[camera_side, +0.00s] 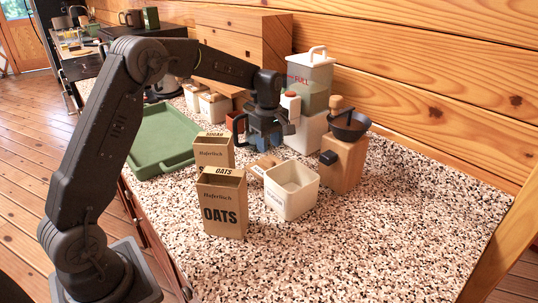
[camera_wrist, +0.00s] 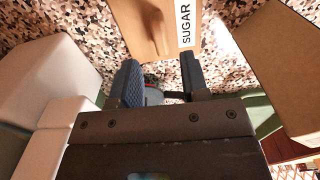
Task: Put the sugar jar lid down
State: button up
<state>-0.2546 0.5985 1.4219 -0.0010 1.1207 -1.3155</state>
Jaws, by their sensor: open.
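The sugar jar lid (camera_side: 264,163) is a wooden plate with a rounded knob and a white label. It appears to lie on the counter behind the open white jar, partly hidden. In the wrist view the lid (camera_wrist: 128,24), with its SUGAR label, is just beyond my fingertips and not between them. A white square jar (camera_side: 291,190) stands open to its right in the side view; its front label is too small to read. My gripper (camera_side: 264,145) is open and empty, above the lid and apart from it. It also shows in the wrist view (camera_wrist: 160,62), fingers spread.
The OATS carton (camera_side: 222,207) and the SUGAR carton (camera_side: 213,152) stand left of the lid. A wooden grinder (camera_side: 342,165) stands right of the open jar. A green tray (camera_side: 150,152) lies at the left. The counter (camera_side: 370,240) is clear at the front right.

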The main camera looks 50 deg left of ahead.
aim_at(269, 159)
jog(key=s+d+r+m+t, duration=0.1)
jog(key=s+d+r+m, duration=0.15)
jog(key=r, duration=0.35)
jog(key=s+d+r+m, duration=0.1)
jog(key=s+r, duration=0.2)
jog(key=r, duration=0.3)
jog(key=s+d+r+m+t, duration=0.1)
jog(key=s+d+m, duration=0.1)
jog(key=s, duration=0.3)
jog(key=s+d+m+t, duration=0.1)
jog(key=s+d+m, duration=0.2)
jog(key=s, duration=0.3)
jog(key=s+d+r+m+t, duration=0.1)
jog(key=s+d+m, duration=0.1)
jog(key=s+m, duration=0.2)
jog(key=shift+s+d+r+m, duration=0.15)
jog(key=shift+s, duration=0.25)
jog(key=shift+s+d+r+m, duration=0.1)
jog(key=shift+s+r, duration=0.05)
jog(key=shift+s, duration=0.25)
jog(key=s+d+f+m+t, duration=0.1)
jog(key=s+d+f+m, duration=0.1)
jog(key=s+m, duration=0.3)
jog(key=s+f, duration=0.1)
jog(key=s, duration=0.1)
jog(key=shift+s+f+t, duration=0.3)
jog(key=shift+f, duration=0.05)
